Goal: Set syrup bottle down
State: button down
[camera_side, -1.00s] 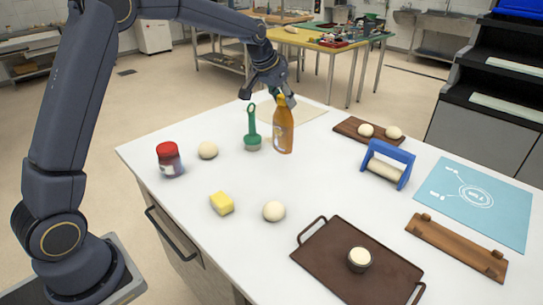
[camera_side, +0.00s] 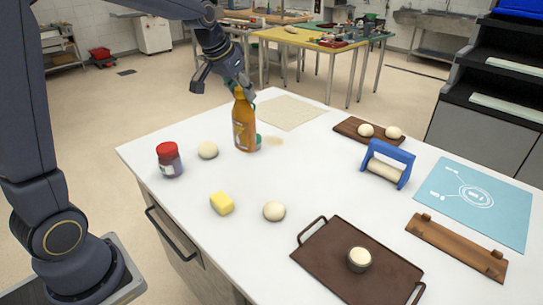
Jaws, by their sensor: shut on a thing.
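The syrup bottle (camera_side: 244,124) is amber with an orange-yellow cap and stands upright toward the back left of the white table. My gripper (camera_side: 240,88) is at its top, shut on the bottle's cap end. The bottle's base appears at or just above the tabletop; I cannot tell whether it touches. The bottle hides most of a green-handled tool (camera_side: 258,141) behind it; only a bit of green shows to its right.
A red-lidded jar (camera_side: 169,160) and a dough ball (camera_side: 208,150) are left of the bottle. Butter (camera_side: 222,203), another dough ball (camera_side: 274,211) and a brown tray (camera_side: 345,262) lie nearer. A blue-framed roller (camera_side: 388,163) stands right. A beige cloth (camera_side: 290,112) lies behind. The table's middle is clear.

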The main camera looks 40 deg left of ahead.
jog(key=s+a+n+g+y, duration=0.15)
jog(key=s+a+n, duration=0.35)
jog(key=s+a, duration=0.65)
jog(key=s+a+n+g+y, duration=0.1)
jog(key=s+a+n+y, duration=0.25)
jog(key=s+a, duration=0.85)
jog(key=w+a+f+h, duration=0.1)
jog(key=w+a+f, duration=1.1)
jog(key=w+a, duration=0.1)
jog(key=shift+f+n, duration=0.15)
jog(key=shift+n, duration=0.1)
jog(key=c, duration=0.7)
grip_release()
jog(key=shift+d+f, duration=0.1)
